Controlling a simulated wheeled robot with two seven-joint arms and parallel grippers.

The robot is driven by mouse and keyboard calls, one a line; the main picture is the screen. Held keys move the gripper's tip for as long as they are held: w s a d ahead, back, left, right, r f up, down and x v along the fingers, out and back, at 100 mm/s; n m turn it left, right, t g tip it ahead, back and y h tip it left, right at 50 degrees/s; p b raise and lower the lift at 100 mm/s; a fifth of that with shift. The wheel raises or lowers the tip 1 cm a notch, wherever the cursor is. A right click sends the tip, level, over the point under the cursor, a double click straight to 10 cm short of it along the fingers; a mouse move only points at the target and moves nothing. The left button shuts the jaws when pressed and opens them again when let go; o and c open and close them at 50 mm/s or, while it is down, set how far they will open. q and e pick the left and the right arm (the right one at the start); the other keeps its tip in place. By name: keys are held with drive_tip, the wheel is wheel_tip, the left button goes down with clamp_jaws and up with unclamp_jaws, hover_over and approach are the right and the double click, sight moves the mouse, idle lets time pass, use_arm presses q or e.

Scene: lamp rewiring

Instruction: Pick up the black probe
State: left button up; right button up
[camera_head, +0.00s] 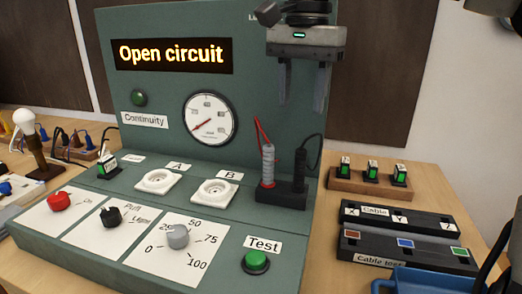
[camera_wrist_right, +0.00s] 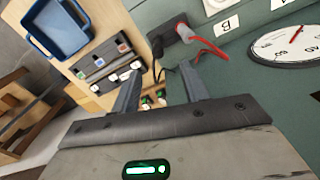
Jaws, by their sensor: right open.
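The black probe (camera_head: 300,168) stands upright in a small black holder (camera_head: 281,195) at the right end of the green test panel, its black cable looping up to the right. Next to it stands the red probe (camera_head: 267,165), with a ribbed grey body and red lead. The red probe also shows in the right wrist view (camera_wrist_right: 190,33); the black one is hard to make out there. My right gripper (camera_head: 302,105) is open and empty, fingers pointing down, above the probes and apart from them. It also shows in the right wrist view (camera_wrist_right: 160,80). My left gripper is out of view.
The panel (camera_head: 150,240) carries a dial (camera_head: 208,118), sockets, knobs and a green test button (camera_head: 256,261). To the right are a wooden rack (camera_head: 375,185) with green-fronted parts, black cable blocks (camera_head: 400,220) and a blue tray (camera_head: 430,281). A bulb lamp (camera_head: 28,130) stands at left.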

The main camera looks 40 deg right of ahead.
drive_tip(key=shift+w+f, duration=0.1)
drive_tip(key=shift+f, duration=0.25)
drive_tip(key=b, duration=0.1)
hover_over(298, 187)
wheel_tip(298, 187, down, 8)
drive_tip(key=shift+w+d+f, duration=0.1)
drive_tip(key=shift+w, duration=0.05)
drive_tip(key=shift+w+d+f, duration=0.1)
drive_tip(key=shift+d+f, duration=0.05)
drive_tip(key=shift+f, duration=1.5)
drive_tip(key=shift+w+d+f, duration=0.1)
drive_tip(key=shift+d+f, duration=0.05)
drive_tip(key=shift+f, duration=1.45)
clamp_jaws()
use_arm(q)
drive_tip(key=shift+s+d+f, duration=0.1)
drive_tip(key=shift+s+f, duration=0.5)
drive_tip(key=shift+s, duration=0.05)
